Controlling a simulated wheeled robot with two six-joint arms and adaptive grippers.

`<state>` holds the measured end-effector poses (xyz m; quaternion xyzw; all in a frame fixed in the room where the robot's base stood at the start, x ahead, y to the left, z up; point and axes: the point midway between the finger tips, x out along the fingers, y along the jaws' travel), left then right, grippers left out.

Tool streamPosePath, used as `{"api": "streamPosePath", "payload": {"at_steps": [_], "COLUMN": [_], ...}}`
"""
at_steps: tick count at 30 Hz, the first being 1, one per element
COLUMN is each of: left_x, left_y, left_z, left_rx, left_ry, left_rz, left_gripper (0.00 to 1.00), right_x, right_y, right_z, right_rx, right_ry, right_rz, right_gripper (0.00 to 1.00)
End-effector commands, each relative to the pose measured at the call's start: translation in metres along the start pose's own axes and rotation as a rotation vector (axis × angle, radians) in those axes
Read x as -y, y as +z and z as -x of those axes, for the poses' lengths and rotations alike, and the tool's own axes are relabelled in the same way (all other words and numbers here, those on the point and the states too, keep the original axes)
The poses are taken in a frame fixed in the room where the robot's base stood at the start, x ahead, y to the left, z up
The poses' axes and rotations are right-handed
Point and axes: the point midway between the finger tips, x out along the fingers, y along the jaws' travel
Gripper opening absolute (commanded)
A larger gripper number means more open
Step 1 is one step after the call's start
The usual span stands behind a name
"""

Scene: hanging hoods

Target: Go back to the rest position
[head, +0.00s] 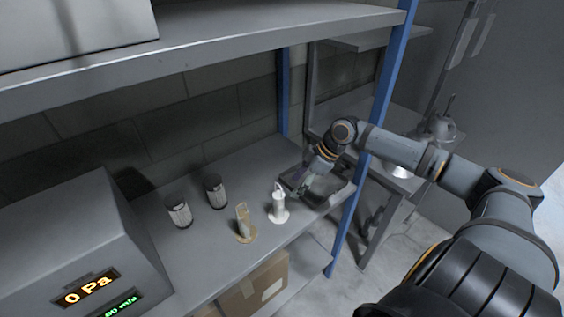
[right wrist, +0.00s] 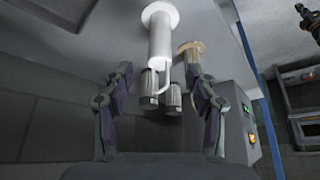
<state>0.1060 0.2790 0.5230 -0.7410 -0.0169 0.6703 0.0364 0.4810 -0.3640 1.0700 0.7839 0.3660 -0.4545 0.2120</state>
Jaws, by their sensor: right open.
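My right gripper (head: 303,186) is over the right part of the grey shelf board (head: 232,268), near a shallow dark tray. Its fingers (right wrist: 160,88) are spread apart in the right wrist view, and nothing is clamped between them. A white upright cylinder with a round base and thin spout (head: 278,206) stands just left of the gripper. In the right wrist view the white cylinder (right wrist: 159,38) shows beyond the fingertips, apart from them as far as I can tell. My left gripper is not in the head view.
A tan piece (head: 243,224) and two ribbed grey cylinders (head: 178,211) (head: 216,191) stand left on the board. The tray (head: 337,193) lies by the blue post (head: 379,95). A grey box reading 0 Pa (head: 88,240) stands left. An upper shelf (head: 225,38) hangs above.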

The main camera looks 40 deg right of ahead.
Motion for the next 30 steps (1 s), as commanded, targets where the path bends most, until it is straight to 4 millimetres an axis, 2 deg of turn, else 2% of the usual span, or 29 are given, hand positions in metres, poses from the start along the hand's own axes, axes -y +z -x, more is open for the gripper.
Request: {"api": "streamPosePath", "payload": {"at_steps": [5,8,11,15,18,23,30], "left_x": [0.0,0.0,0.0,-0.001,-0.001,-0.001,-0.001], "left_y": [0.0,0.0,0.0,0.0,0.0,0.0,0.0], "left_z": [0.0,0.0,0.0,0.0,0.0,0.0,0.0], "left_rx": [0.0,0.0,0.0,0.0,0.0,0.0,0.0], "left_ry": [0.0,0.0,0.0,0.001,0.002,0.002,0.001], "left_rz": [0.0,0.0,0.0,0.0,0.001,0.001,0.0], "left_gripper": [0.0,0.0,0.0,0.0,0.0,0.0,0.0], "right_x": [0.0,0.008,0.038,0.112,0.147,0.176,0.199], "right_y": [0.0,0.004,0.017,0.038,0.043,0.047,0.057], "right_z": [0.0,-0.01,-0.044,-0.107,-0.126,-0.131,-0.115], "right_rx": [0.0,0.008,0.042,0.112,0.144,0.169,0.202], "right_ry": [0.0,-0.009,-0.033,-0.021,0.044,0.153,0.312], "right_rz": [0.0,-0.003,-0.013,-0.077,-0.159,-0.304,-0.548], "right_gripper": [0.58,0.58,0.58,0.58,0.58,0.58,0.58]}}
